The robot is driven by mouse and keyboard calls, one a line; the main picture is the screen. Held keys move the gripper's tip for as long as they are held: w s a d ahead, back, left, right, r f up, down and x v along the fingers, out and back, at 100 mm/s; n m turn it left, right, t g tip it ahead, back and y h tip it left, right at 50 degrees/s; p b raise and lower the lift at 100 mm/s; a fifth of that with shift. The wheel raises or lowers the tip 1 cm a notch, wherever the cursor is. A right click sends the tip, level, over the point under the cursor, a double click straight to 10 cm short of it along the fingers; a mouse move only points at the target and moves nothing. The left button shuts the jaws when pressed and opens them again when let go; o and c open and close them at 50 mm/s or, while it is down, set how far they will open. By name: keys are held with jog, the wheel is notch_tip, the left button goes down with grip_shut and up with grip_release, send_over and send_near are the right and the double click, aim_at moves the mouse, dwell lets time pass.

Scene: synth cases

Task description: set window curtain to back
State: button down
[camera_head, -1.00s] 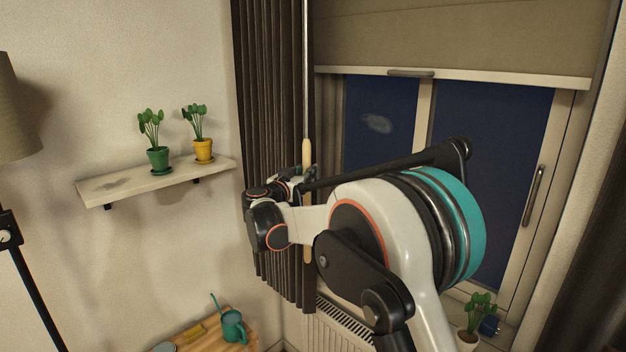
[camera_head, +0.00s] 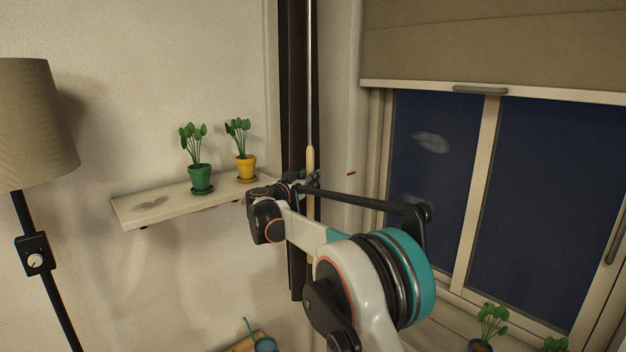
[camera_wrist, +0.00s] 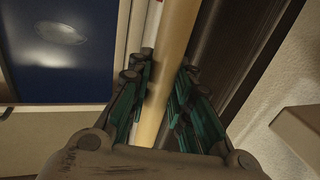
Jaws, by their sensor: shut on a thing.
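The dark window curtain (camera_head: 294,120) is bunched into a narrow vertical strip left of the window, by the room corner. A thin rod with a pale wooden handle (camera_head: 310,158) hangs in front of it. My gripper (camera_head: 308,180) is at this handle, partly hidden by my own arm. In the wrist view the two fingers of my gripper (camera_wrist: 165,80) are closed around the wooden handle (camera_wrist: 168,65), one on each side. The dark curtain (camera_wrist: 228,45) shows just to the right of it there.
The window (camera_head: 545,180) has a half-lowered blind (camera_head: 490,45). A wall shelf (camera_head: 150,210) left of the curtain holds a green-potted plant (camera_head: 201,178) and a yellow-potted plant (camera_head: 246,167). A floor lamp (camera_head: 35,120) stands far left. Potted plants (camera_head: 490,322) sit below the window.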

jog(key=shift+a+r, duration=0.15)
jog(key=shift+a, duration=0.05)
jog(key=c, duration=1.4)
grip_release()
jog(key=shift+w, duration=0.15)
jog(key=v, duration=1.2)
